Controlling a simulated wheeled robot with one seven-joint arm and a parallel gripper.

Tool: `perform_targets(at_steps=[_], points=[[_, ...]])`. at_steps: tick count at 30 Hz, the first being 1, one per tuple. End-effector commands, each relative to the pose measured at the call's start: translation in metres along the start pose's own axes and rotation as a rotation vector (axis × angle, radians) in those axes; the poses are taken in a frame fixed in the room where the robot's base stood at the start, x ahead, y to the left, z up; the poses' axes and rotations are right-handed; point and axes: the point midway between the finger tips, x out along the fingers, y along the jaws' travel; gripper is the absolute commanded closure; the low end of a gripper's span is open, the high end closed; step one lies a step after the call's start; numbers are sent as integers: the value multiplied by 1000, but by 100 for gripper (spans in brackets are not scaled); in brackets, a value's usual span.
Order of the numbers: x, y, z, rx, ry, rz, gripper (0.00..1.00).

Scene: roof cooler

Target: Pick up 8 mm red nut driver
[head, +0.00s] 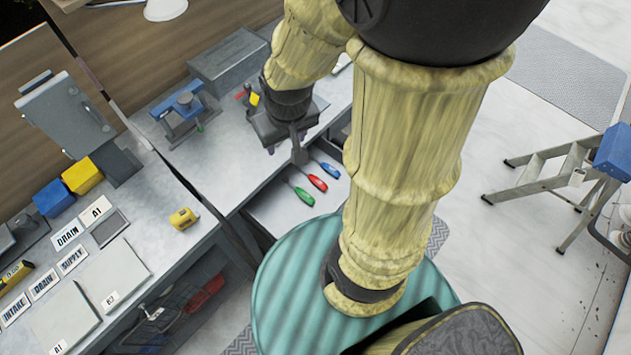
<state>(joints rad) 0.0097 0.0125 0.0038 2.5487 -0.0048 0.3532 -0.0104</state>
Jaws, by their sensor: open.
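The red nut driver (317,183) lies in an open light-coloured drawer (268,207) below the workbench top. Its red handle shows. Size marks cannot be read. My gripper (299,152) is above the back of the drawer, up and left of the red handle in the picture. It is open and I see nothing held in it. The gripper partly hides the area behind the handles, where the shafts would lie.
A blue vise (186,104) and a grey box (229,62) stand on the bench. A yellow tape measure (183,218) and label cards (68,234) lie on the left bench. A stepladder (560,170) stands at right. Floor between it and my arm is clear.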

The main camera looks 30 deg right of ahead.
Motion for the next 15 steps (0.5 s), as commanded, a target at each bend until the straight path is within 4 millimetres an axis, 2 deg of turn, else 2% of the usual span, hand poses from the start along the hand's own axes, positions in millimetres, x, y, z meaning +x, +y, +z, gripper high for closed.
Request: perform_targets(at_steps=[5,15], points=[[51,15,-11,-47,-38,14,48],[199,74,-41,-215,-156,8,48]])
